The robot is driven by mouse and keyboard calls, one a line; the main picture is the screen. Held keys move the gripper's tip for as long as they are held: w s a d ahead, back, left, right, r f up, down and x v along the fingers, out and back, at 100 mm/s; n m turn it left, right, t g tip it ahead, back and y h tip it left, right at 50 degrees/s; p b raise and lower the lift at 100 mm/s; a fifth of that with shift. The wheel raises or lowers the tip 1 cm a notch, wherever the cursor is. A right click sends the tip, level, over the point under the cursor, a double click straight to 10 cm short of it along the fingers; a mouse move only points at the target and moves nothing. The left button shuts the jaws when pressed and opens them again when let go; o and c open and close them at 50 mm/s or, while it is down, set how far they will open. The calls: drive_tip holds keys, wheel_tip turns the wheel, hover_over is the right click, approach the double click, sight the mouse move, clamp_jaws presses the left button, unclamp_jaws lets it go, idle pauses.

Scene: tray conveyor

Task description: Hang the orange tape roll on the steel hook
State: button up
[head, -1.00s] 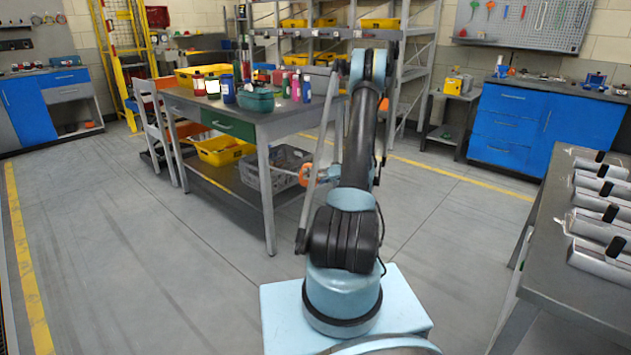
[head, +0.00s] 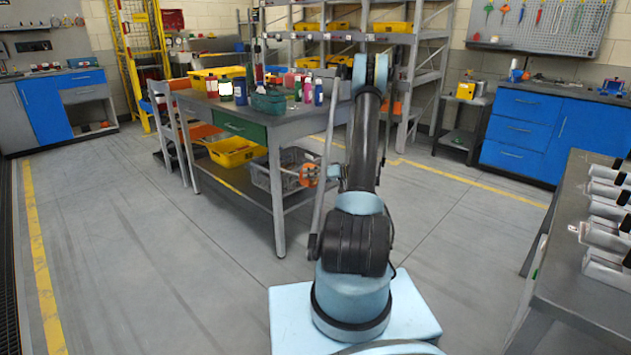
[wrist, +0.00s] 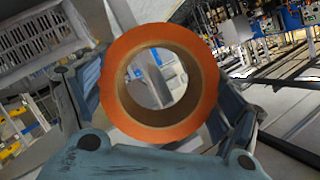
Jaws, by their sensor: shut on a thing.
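The orange tape roll (head: 308,175) hangs in the air beside my arm in the head view, in front of the work table's lower shelf. In the wrist view the tape roll (wrist: 160,133) faces the camera, with its brown core and open hole showing. My gripper (wrist: 160,98) is shut on the tape roll, with one blue finger at each side of its rim. In the head view my gripper (head: 331,178) is small and partly hidden by my arm. I cannot make out the steel hook in either view.
A grey work table (head: 279,128) with bottles and bins stands ahead. A grey bench (head: 580,255) with metal holders is close on the right. Blue cabinets (head: 525,135) and a pegboard (head: 570,28) stand at the back right. The floor at left is clear.

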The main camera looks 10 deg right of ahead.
drive_tip(key=shift+w+a, duration=0.85)
drive_tip(key=shift+a, duration=0.05)
drive_tip(key=shift+f, duration=1.65)
drive_tip(key=o, duration=1.1)
drive_tip(key=shift+d, duration=0.1)
